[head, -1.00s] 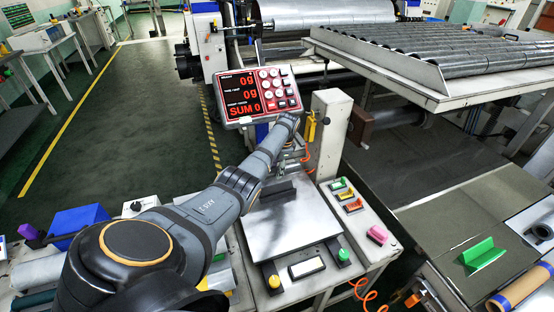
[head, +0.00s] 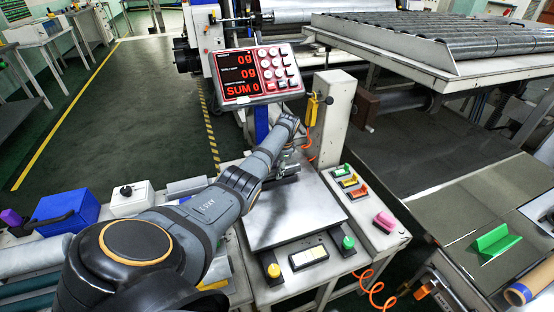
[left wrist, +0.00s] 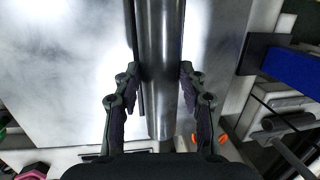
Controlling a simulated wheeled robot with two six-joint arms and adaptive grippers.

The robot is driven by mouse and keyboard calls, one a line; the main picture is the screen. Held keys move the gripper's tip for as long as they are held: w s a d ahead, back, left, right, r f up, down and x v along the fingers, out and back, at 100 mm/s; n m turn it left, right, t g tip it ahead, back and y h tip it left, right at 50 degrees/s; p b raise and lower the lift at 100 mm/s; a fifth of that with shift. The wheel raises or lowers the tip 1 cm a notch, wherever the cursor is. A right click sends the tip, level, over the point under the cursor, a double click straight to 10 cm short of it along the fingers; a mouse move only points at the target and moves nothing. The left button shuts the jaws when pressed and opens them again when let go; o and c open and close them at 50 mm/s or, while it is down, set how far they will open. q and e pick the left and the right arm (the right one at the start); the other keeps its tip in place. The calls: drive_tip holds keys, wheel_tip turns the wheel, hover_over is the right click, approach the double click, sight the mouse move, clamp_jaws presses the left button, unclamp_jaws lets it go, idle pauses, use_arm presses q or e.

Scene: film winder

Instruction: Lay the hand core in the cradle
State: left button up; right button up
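My left gripper (head: 288,168) is low over the steel plate (head: 318,215) of the scale bench; the arm partly hides it. In the left wrist view a dark grey, shiny cylinder (left wrist: 160,85) lies between its two fingers (left wrist: 160,72). The fingertips are close to its sides; I cannot tell whether they touch. It looks like the hand core, though no mark confirms this. A thin dark strip runs along its left side. A green V-shaped piece (head: 496,242), possibly the cradle, sits on the right table. My right gripper is not in view.
A red-lit display (head: 255,75) and a white post (head: 333,115) stand behind the plate. Buttons and coloured blocks, one pink (head: 384,221), lie right of it. A brown tube (head: 528,284) lies at lower right. A blue box (head: 65,215) is at left.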

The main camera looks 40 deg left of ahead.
use_arm(q)
drive_tip(key=o, duration=0.5)
drive_tip(key=shift+r, duration=0.1)
drive_tip(key=r, duration=0.4)
drive_tip(key=d+r, duration=0.1)
drive_tip(key=r, duration=0.2)
drive_tip(key=d+r, duration=0.1)
drive_tip(key=r, duration=0.3)
drive_tip(key=shift+w+r, duration=0.25)
drive_tip(key=shift+r, duration=0.1)
